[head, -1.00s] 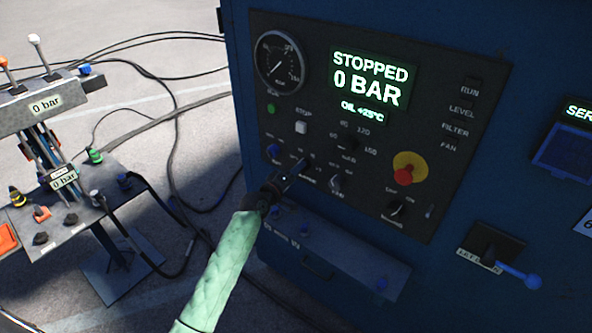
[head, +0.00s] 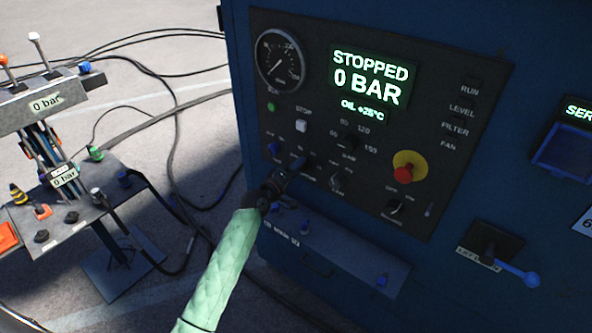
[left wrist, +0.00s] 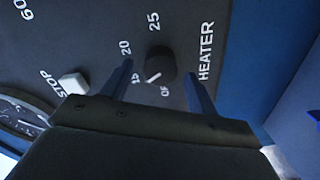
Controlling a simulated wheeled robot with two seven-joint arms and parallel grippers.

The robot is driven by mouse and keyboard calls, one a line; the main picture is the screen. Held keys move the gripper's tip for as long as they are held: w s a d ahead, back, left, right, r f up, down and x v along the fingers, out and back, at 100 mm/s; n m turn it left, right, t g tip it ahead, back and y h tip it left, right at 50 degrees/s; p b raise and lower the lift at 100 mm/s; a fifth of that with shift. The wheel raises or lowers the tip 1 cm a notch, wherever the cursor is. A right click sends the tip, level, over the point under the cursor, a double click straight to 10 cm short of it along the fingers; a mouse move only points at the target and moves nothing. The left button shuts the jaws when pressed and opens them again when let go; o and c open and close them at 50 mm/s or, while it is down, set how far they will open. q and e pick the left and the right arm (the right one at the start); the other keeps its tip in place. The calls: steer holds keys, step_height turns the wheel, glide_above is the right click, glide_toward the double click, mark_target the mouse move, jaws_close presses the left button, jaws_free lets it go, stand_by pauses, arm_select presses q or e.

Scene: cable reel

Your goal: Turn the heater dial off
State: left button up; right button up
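The heater dial (left wrist: 161,63) is a round black knob on the dark panel, lettered HEATER. In the left wrist view its white mark lies on the side of the 15 and the partly visible OFF label; I cannot tell exactly which it points at. My left gripper (left wrist: 158,70) is open, with one finger on each side of the dial in that view and no visible contact. In the head view my left gripper (head: 277,181) is just off the panel, below and left of the small, dark heater dial (head: 308,163). My right gripper is not in view.
The panel also has a white STOP button (head: 301,126), a red emergency button (head: 404,174) and a display (head: 371,80) reading STOPPED, 0 BAR. A ledge (head: 335,255) juts out below the panel. A lever stand (head: 70,195) and loose cables are at left.

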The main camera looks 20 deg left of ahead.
arm_select(q)
steer(key=shift+s, duration=0.1)
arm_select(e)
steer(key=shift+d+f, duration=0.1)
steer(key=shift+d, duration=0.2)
arm_select(q)
steer(key=b+v, duration=0.3)
steer(key=v, duration=0.4)
steer(key=shift+s+a, duration=0.15)
steer(key=shift+s, duration=0.1)
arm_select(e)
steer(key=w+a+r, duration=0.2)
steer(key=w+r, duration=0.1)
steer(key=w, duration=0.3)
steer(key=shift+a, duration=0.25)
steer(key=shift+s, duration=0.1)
